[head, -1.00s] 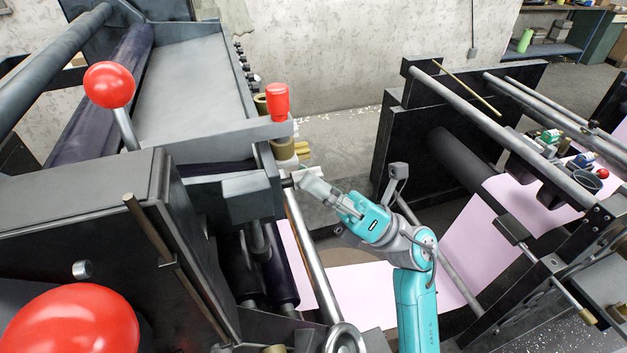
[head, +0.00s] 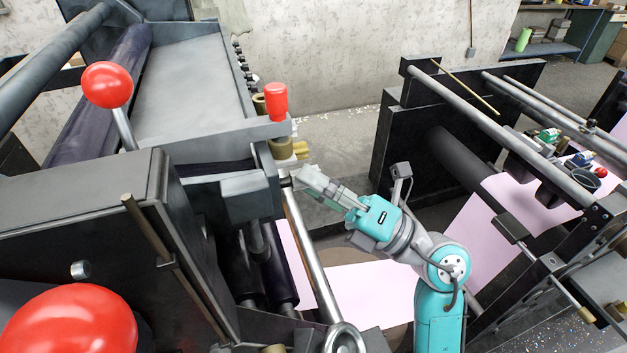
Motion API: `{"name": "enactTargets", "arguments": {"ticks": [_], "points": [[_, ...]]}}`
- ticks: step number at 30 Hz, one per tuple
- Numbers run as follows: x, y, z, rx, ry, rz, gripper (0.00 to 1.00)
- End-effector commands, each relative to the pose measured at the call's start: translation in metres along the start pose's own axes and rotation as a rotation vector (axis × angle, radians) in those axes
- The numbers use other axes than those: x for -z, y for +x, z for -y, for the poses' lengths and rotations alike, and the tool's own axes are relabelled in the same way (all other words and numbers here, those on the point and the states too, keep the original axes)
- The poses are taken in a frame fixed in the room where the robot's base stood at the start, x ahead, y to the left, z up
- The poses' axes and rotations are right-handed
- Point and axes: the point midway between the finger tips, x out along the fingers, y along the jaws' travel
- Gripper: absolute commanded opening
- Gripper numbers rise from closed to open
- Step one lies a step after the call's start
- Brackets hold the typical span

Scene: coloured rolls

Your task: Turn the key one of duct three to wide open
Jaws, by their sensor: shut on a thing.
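My gripper (head: 298,177) is grey-fingered on a teal wrist and reaches left to the side of the near press unit. Its fingers are shut at the end of a small dark key stub (head: 285,183), which is mostly hidden by the fingertips. I cannot read any number on the key or the duct, nor see how far the key is turned. A row of small dark keys (head: 245,65) runs along the right edge of the grey duct tray (head: 190,85) farther back.
A red-capped lever (head: 277,100) and brass-coloured parts (head: 281,147) stand just above my gripper. A shiny steel roller (head: 312,255) slants below it, beside a pink paper web (head: 365,295). Another dark press unit (head: 385,150) stands to the right.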

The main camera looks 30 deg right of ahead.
Motion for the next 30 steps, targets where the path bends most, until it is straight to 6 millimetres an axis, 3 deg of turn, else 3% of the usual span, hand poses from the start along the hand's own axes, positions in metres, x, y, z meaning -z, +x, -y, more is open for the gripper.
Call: {"name": "enactTargets", "arguments": {"ticks": [8, 9, 12, 23, 30], "points": [[0.000, 0.000, 0.001, 0.001, 0.000, -0.001, 0.00], [0.000, 0.000, 0.001, 0.001, 0.000, -0.001, 0.34], [0.000, 0.000, 0.001, 0.001, 0.000, -0.001, 0.55], [0.000, -0.003, 0.000, 0.001, 0.000, 0.000, 0.55], [-0.001, -0.028, 0.001, 0.003, 0.000, 0.005, 0.55]]}}
